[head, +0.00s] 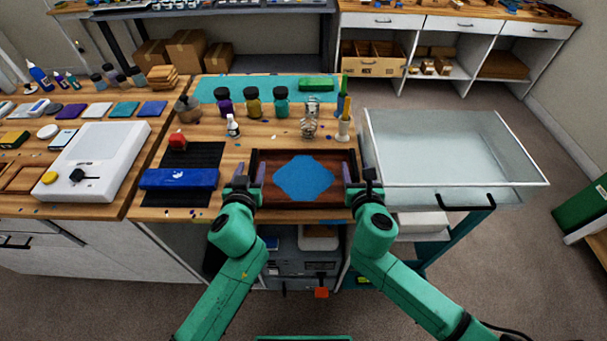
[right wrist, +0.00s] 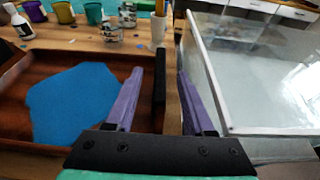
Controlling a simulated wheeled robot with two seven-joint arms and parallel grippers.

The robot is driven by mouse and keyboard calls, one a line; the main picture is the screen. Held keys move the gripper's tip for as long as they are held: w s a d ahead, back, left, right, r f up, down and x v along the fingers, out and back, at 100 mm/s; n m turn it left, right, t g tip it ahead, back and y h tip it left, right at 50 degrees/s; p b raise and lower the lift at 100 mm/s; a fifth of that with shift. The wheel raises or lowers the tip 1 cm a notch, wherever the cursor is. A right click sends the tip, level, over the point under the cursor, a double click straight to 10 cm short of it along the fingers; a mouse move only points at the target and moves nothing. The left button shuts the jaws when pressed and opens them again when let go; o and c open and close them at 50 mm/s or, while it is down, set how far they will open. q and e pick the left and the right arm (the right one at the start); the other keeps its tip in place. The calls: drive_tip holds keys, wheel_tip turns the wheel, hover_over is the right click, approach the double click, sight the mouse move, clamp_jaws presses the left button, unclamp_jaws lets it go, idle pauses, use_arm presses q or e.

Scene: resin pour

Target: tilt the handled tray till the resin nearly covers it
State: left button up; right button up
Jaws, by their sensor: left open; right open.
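The handled tray (head: 341,162) is dark brown wood and lies flat at the front of the workbench. A blue resin pool (head: 303,176) covers its middle, with bare wood around it; the pool also shows in the right wrist view (right wrist: 82,103). My left gripper (head: 251,167) is open at the tray's left end. My right gripper (head: 361,166) is open at its right end. In the right wrist view its purple fingers (right wrist: 160,73) stand on either side of the tray's dark right handle (right wrist: 160,95), with gaps. The left handle is mostly hidden.
Several colour cups (head: 252,104), a white bottle (head: 233,127) and glass jars (head: 309,125) stand behind the tray. A blue box (head: 179,178) lies on a black mat left of it. A large clear-walled basin (head: 455,150) stands close on the right.

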use_arm(q)
drive_tip(key=shift+x, duration=1.45)
use_arm(e)
drive_tip(key=shift+x, duration=1.5)
use_arm(q)
drive_tip(key=shift+s, duration=0.1)
use_arm(e)
drive_tip(key=shift+s, duration=0.1)
use_arm(q)
clamp_jaws()
use_arm(e)
clamp_jaws()
drive_tip(key=shift+r, duration=0.1)
